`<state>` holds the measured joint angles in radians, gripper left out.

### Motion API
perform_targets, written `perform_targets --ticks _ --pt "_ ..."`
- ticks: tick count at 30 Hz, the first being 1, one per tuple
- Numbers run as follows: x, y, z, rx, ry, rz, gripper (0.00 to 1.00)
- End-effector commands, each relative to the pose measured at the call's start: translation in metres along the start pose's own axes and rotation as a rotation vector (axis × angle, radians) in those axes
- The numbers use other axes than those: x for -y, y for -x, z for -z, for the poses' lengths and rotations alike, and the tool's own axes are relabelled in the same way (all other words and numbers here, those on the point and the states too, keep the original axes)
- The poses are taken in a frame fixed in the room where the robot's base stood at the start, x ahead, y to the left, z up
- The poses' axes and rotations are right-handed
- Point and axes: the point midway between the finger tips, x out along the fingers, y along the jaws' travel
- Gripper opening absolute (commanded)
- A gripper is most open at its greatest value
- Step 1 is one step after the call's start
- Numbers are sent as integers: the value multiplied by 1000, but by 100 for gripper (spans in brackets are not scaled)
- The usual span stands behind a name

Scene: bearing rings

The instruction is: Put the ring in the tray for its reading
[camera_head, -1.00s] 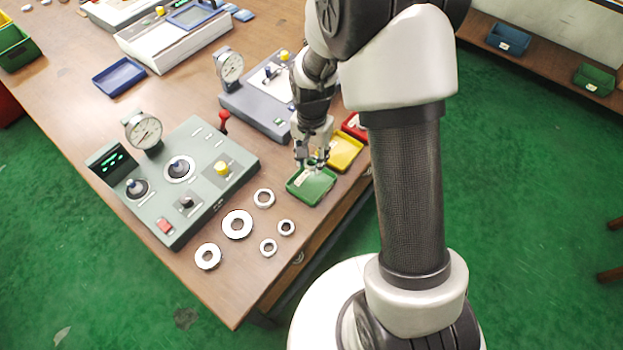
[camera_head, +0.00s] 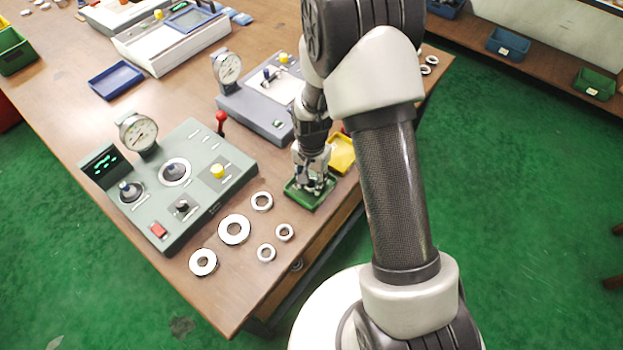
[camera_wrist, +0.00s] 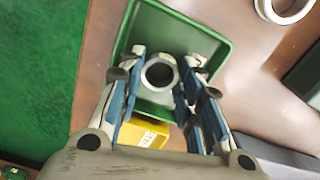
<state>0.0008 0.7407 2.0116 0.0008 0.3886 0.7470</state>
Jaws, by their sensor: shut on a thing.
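A metal ring (camera_wrist: 160,74) sits between the two fingers of my gripper (camera_wrist: 157,80) in the wrist view, and the fingers are shut on it. The green tray (camera_wrist: 218,50) lies under the ring and fingers. In the head view, my gripper (camera_head: 312,186) points down into the green tray (camera_head: 303,205) at the table's right edge and hides the ring there. Whether the ring touches the tray floor cannot be told.
A yellow tray (camera_head: 341,153) adjoins the green one. Several loose rings, one large (camera_head: 234,229), lie in front. A grey-green gauge station (camera_head: 190,205) stands left of them, and another station (camera_head: 262,98) behind. A blue tray (camera_head: 117,80) lies farther left.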

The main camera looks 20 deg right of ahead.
Motion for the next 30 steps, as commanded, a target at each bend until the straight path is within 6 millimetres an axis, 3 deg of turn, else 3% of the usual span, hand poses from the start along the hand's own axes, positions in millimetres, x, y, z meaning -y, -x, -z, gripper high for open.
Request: perform_targets --ticks 2,3,6,15,19,30 --pt "0 -4 0 0 0 0 5" --pt "0 -3 0 0 0 0 35" --pt "0 -3 0 0 0 0 41" --pt "0 -2 0 0 0 0 41" --pt "0 8 0 -1 0 1 41" --pt "0 85 0 -3 0 2 41"
